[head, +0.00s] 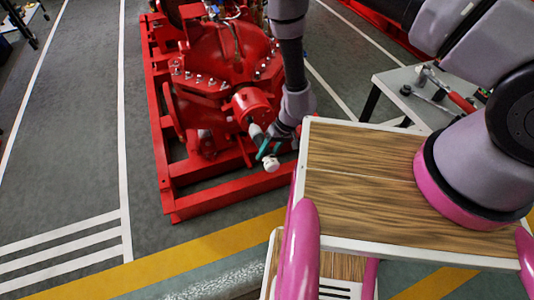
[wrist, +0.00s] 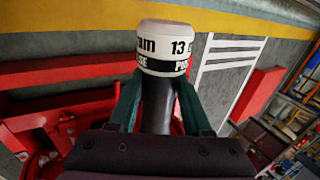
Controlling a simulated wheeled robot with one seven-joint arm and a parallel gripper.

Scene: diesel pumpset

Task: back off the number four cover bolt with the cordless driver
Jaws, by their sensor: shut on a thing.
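My gripper (head: 268,149) has teal fingers and is low in front of the red pumpset (head: 215,65). In the wrist view my gripper (wrist: 159,98) is shut around the dark handle of the cordless driver (wrist: 157,112). The driver's white end, with black lettering and a "13", points away from my wrist. In the head view the driver's white end (head: 271,164) hangs below the fingers, and its grey body is close to a red cylindrical housing (head: 252,106). Several pale cover bolts (head: 200,80) line the red flange. I cannot tell which is number four, or whether the driver's tip touches anything.
The red base frame (head: 205,203) runs below my gripper. A wood-topped surface (head: 355,165) with a white edge is at the right front. A grey table (head: 395,82) with tools, one red-handled, stands behind it. Open floor with white lines lies at the left.

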